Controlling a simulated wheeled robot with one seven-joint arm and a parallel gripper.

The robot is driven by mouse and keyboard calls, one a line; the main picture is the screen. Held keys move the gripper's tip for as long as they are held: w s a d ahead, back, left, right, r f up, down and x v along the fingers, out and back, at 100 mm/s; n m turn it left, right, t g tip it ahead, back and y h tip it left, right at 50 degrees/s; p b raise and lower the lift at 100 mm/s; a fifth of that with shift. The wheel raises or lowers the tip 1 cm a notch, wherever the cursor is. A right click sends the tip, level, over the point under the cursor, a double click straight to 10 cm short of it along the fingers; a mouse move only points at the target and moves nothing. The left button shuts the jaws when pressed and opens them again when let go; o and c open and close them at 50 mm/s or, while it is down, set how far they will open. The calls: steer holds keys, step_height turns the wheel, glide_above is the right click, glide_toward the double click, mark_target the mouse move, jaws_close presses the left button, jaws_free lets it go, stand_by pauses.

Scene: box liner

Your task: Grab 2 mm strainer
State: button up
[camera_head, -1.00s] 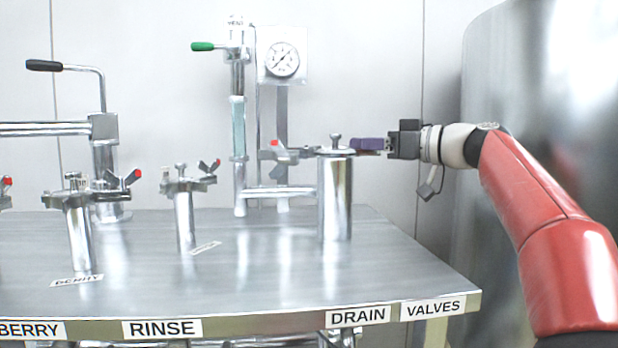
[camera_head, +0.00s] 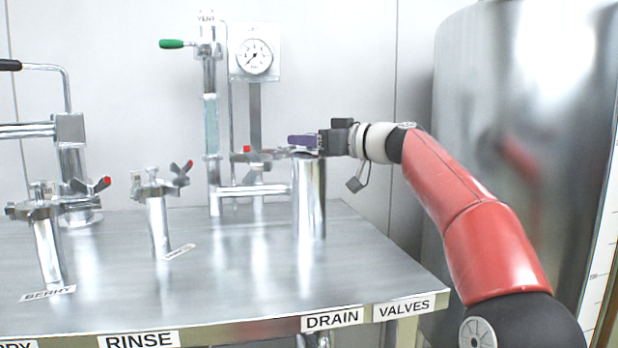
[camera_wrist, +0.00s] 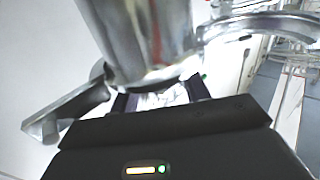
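No strainer can be told by sight or by a readable label. My gripper (camera_head: 303,141) is at the top of the right-hand steel cylinder (camera_head: 308,200) in the head view, its purple fingers level with the lid and hiding the lid knob. In the wrist view, the dark fingers of my gripper (camera_wrist: 160,98) are apart, with a bright blurred patch between them. A polished steel cylinder (camera_wrist: 145,40) looms just beyond them. Whether the fingers touch anything cannot be told.
Smaller clamped canisters stand on the steel table (camera_head: 250,280): one by the berry label (camera_head: 47,293), another (camera_head: 158,215) right of it. A green-handled pipe (camera_head: 210,100) and gauge (camera_head: 255,57) rise behind. A large tank (camera_head: 480,120) stands right. The table front is clear.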

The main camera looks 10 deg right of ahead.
jaws_close()
steer(key=shift+r, duration=0.1)
stand_by(1.2)
